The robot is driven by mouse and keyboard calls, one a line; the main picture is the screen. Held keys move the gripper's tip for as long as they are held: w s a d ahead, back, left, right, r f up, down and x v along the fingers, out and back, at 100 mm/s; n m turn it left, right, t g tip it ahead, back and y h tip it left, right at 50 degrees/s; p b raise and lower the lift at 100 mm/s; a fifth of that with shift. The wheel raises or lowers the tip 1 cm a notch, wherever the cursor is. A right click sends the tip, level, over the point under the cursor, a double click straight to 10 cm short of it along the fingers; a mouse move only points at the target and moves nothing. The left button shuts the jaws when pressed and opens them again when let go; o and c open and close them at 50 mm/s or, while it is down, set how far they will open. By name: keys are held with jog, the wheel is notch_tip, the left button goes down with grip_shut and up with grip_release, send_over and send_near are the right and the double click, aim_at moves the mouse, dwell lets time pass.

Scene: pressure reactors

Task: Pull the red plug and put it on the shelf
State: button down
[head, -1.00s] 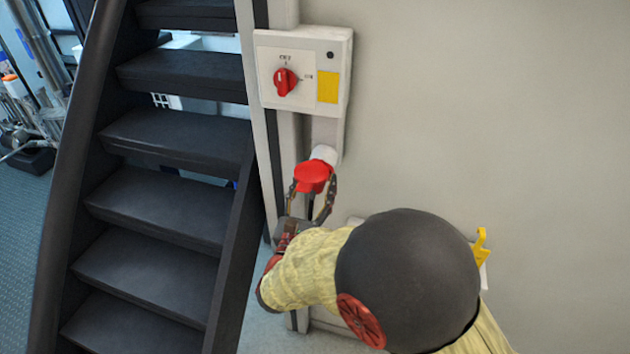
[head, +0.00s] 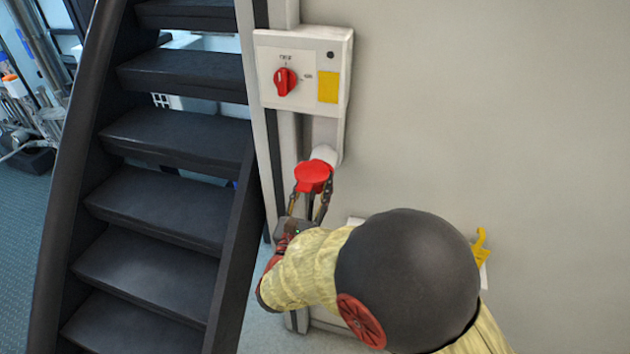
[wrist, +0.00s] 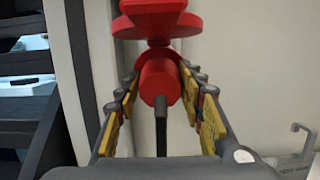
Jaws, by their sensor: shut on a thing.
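The red plug (head: 313,173) is at the white socket (head: 324,154) below the switch box on the wall. In the wrist view the plug's round red body (wrist: 160,82) lies between the two fingers, with a dark cable hanging from it. A wider red part (wrist: 155,22) sits above it. My gripper (head: 308,203) is shut on the plug from below, its yellow-padded fingers on both sides. Whether the plug is still seated in the socket cannot be told. The shelf cannot be made out.
A white switch box (head: 303,70) with a red rotary knob (head: 285,82) and a yellow label is above the plug. A dark staircase (head: 165,180) stands close on the left. A yellow hook-like part (head: 480,245) is on the wall at right. The wall between is bare.

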aim_at(313, 190)
jog(key=shift+v, duration=2.95)
